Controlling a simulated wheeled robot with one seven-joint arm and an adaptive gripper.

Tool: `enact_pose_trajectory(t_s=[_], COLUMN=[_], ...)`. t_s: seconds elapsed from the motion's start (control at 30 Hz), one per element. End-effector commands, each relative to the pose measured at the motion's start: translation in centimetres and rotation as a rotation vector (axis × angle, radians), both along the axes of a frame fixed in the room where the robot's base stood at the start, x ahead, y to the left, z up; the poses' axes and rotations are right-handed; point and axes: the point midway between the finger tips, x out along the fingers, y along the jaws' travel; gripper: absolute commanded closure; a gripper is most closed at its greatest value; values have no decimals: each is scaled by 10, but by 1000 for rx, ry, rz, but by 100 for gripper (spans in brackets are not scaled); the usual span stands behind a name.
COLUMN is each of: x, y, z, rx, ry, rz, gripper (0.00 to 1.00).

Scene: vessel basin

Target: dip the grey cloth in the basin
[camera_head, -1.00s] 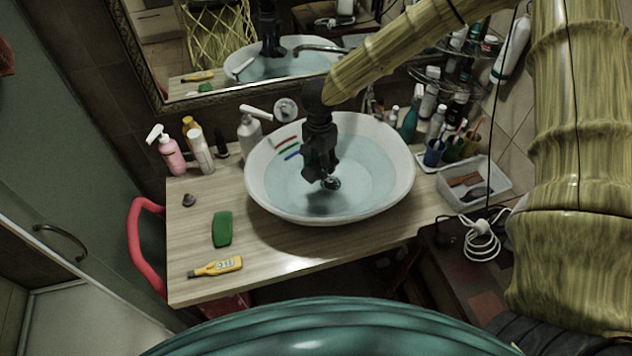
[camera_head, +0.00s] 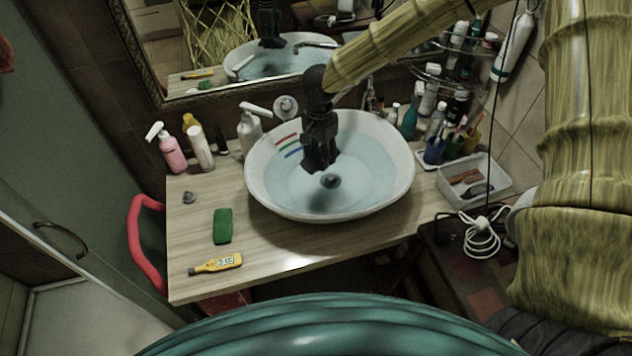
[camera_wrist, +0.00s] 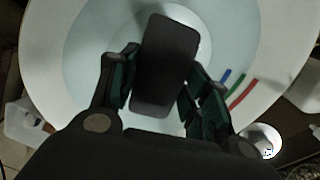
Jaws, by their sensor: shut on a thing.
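The grey cloth (camera_wrist: 166,62) shows in the wrist view as a dark grey, rounded block between my fingers. My gripper (camera_head: 320,168) is shut on it; the fingers (camera_wrist: 160,88) flank it on both sides. In the head view the cloth cannot be told apart from my dark gripper. The basin (camera_head: 262,197) is a white oval bowl of pale blue water, with red, green and blue stripes on its inner left wall. My gripper points down over the middle of the basin, seemingly above the water.
A green block (camera_head: 222,226) and a yellow meter (camera_head: 216,263) lie on the wooden counter (camera_head: 275,247) left of the basin. A pink bottle (camera_head: 170,150) and other bottles stand behind. A white tray (camera_head: 500,183) and cups stand at right. A mirror (camera_head: 160,98) hangs behind.

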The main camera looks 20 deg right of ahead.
Motion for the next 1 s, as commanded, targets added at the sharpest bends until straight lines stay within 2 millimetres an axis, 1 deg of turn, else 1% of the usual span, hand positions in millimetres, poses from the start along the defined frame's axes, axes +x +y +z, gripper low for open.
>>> enact_pose_trajectory(t_s=[0.57,1.0], x=[0,0], y=[0,0], z=[2,29], rx=[0,1], ry=[0,-1], rz=[0,0], gripper=[72,72])
